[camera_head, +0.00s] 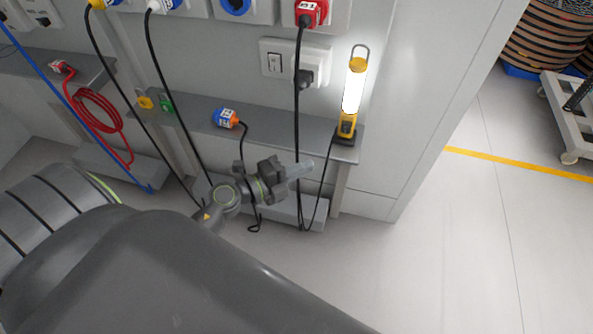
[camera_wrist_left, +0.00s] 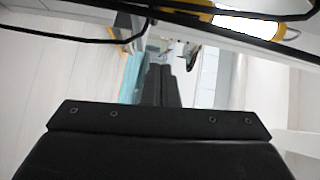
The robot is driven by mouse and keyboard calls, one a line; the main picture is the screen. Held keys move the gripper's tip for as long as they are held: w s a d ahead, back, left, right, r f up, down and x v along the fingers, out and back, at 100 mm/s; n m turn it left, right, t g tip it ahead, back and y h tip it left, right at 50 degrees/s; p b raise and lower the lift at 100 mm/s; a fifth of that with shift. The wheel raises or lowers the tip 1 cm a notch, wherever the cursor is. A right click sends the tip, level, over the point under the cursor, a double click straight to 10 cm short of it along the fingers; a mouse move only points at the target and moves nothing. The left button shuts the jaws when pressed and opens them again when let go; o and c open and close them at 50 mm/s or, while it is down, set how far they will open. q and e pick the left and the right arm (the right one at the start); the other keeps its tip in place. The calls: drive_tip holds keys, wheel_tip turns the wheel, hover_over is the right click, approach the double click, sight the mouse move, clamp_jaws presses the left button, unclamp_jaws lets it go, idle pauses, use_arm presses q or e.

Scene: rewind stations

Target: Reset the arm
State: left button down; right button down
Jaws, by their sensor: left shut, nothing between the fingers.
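My left gripper (camera_head: 300,171) is in front of the shelf in the head view, reached out from the arm at the left. Its fingers are together and empty. In the left wrist view the shut dark fingers (camera_wrist_left: 160,84) point away from the camera. My right gripper is not in view.
A lit yellow work lamp (camera_head: 354,95) stands on the grey shelf (camera_head: 190,112), right of a blue-and-orange plug (camera_head: 227,118). Black cables hang close behind my gripper. A red coiled cable (camera_head: 98,110) hangs at the left.

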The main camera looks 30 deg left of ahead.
use_arm(q)
drive_tip(key=shift+s+a, duration=0.4)
drive_tip(key=shift+s, duration=0.2)
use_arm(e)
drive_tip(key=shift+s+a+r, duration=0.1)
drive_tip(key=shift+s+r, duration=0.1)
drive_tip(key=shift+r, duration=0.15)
use_arm(q)
drive_tip(key=shift+f, duration=0.1)
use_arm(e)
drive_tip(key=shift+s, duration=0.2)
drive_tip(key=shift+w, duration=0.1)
